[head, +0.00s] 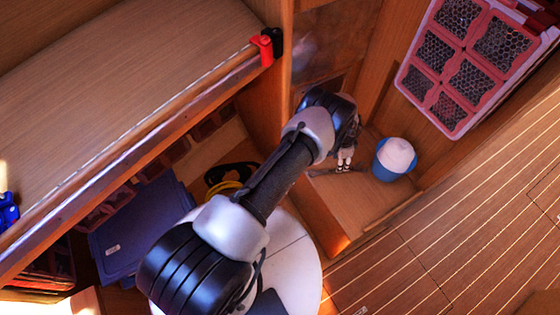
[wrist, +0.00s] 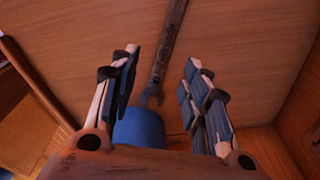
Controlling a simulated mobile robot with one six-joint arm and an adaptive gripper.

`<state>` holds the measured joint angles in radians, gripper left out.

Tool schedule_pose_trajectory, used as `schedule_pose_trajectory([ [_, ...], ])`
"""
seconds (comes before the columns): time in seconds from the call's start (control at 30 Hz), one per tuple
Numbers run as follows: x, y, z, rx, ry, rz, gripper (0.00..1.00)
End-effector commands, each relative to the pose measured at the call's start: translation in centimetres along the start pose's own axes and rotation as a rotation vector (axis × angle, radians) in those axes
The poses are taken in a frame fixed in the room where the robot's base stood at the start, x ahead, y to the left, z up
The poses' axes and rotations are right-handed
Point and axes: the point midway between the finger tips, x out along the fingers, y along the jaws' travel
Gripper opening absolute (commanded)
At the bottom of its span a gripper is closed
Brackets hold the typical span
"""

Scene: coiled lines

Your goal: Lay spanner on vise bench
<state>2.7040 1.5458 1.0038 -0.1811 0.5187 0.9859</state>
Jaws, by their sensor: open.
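The spanner (wrist: 168,45) is a long, worn grey-brown tool lying on a wooden surface. In the wrist view it runs from the top edge down between my fingers, its open-ended head lowest. In the head view it is a thin dark strip (head: 351,170) on the floor of a wooden nook. My gripper (wrist: 162,58) is open, its two fingers on either side of the spanner. In the head view my gripper (head: 345,160) points down just above it; contact cannot be told. A wooden bench top (head: 120,75) fills the upper left; whether it is the vise bench is unclear.
A blue tub with a white top (head: 397,157) stands right of my gripper; its blue side (wrist: 138,127) shows in the wrist view. A red clamp-like item (head: 263,48) sits at the bench corner. Below are a blue bin (head: 135,230) and yellow coiled line (head: 228,188).

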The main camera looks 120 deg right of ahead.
Motion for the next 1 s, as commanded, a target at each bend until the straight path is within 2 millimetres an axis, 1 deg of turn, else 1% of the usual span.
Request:
schedule_pose_trajectory([
  [0.03, 1.3, 0.0, 0.1, 0.001, 0.0, 0.0, 0.43],
  [0.1, 2.1, 0.0, 0.0, 0.001, 0.0, -0.001, 0.43],
  [0.33, 3.5, -0.2, 0.0, -0.001, 0.001, -0.001, 0.43],
  [0.5, 6.3, -0.8, 0.0, -0.002, 0.001, -0.001, 0.43],
  [0.6, 7.5, -0.8, -0.1, -0.001, 0.002, -0.002, 0.43],
  [0.7, 8.0, -0.8, -0.1, -0.001, 0.002, -0.001, 0.43],
  [0.93, 7.9, -0.8, -0.1, -0.001, 0.002, -0.002, 0.43],
  [1.0, 7.9, -0.8, -0.1, -0.001, 0.002, -0.002, 0.39],
])
